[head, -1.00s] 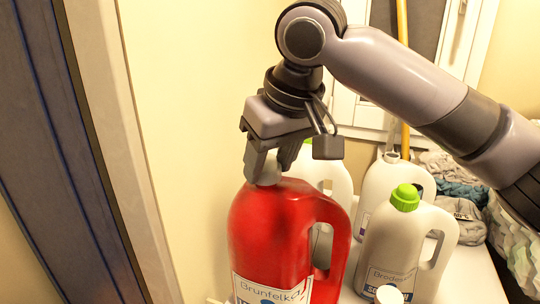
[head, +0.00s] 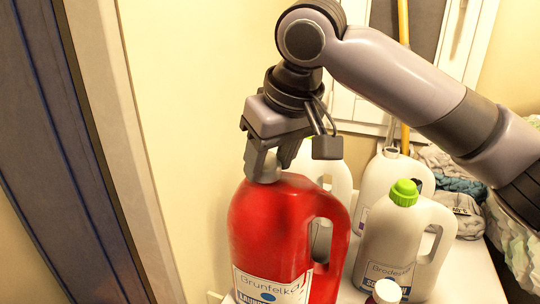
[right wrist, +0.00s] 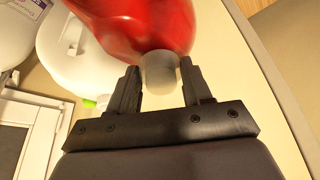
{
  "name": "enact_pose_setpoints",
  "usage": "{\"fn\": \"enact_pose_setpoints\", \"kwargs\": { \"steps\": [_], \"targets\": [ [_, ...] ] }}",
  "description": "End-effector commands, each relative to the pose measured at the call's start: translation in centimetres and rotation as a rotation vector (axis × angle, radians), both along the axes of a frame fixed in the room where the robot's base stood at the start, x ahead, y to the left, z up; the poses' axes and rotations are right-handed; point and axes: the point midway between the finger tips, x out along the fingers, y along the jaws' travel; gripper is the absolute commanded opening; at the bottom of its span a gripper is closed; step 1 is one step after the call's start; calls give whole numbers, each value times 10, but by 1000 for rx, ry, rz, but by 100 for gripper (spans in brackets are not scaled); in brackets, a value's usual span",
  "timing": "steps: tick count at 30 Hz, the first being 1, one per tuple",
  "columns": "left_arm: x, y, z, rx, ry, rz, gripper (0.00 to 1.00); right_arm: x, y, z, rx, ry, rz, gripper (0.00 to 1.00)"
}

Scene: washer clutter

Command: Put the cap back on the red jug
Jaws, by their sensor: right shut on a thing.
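The red jug (head: 268,230) stands upright at the centre of the head view, with its handle to the right and a white label low on its front. My right gripper (head: 270,165) is over its mouth, fingers pointing down. It is shut on a pale grey-white cap (head: 266,174), which is at the top of the jug's neck. In the right wrist view the cap (right wrist: 160,72) sits between the two fingers, in line with the red jug's neck. I cannot tell whether the cap is seated. My left gripper is not in view.
A white jug with a green cap (head: 403,220) stands right of the red jug. More white jugs (head: 385,183) stand behind. A small bottle with a white cap (head: 388,291) is at the front. Folded cloths (head: 455,190) lie at right. A wall (head: 180,130) is close on the left.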

Motion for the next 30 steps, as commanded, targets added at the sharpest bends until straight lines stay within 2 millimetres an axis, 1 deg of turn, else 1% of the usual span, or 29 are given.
{"fn": "enact_pose_setpoints", "kwargs": {
  "steps": [14, 20, 30],
  "targets": [
    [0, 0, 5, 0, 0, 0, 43, 0, 0, -1, 0, 0, -23, 22],
    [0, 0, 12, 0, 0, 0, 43, 0, 1, 0, -1, -1, -225, 22],
    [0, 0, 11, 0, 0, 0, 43, 0, 0, -3, -5, 1, -665, 22]
  ]
}}
